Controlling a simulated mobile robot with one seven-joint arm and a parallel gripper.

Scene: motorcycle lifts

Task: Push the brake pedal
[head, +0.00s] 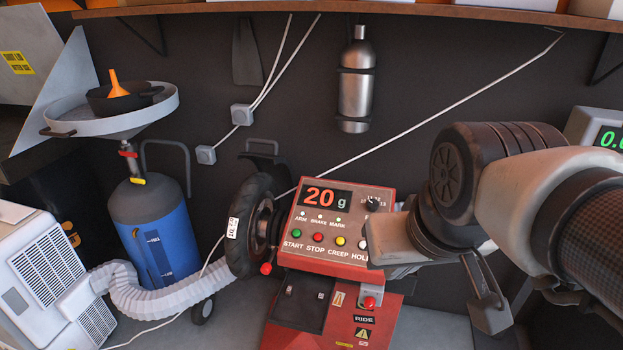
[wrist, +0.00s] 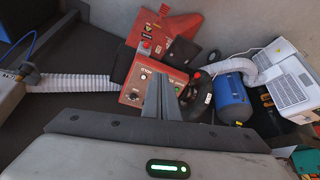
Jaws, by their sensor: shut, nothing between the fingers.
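The red wheel balancer (head: 335,205) stands in the middle of the head view, with a display reading 20 g and START, STOP, CREEP and HOLD buttons. A black tyre (head: 250,225) is mounted at its left. Its red lower body (head: 385,325) carries a dark plate (head: 300,300) and a red button (head: 369,303). I cannot clearly pick out a brake pedal. My gripper body (head: 390,240) covers the panel's right edge in the head view; its fingertips are not clear there. In the wrist view my gripper (wrist: 162,82) is shut and empty, its fingers overlapping the panel.
A blue tank (head: 160,235) with a drain pan stands left. A white unit (head: 45,280) with a ribbed hose (head: 160,295) is front left. A silver cylinder (head: 356,85) hangs on the wall. Some grey floor shows around the red base.

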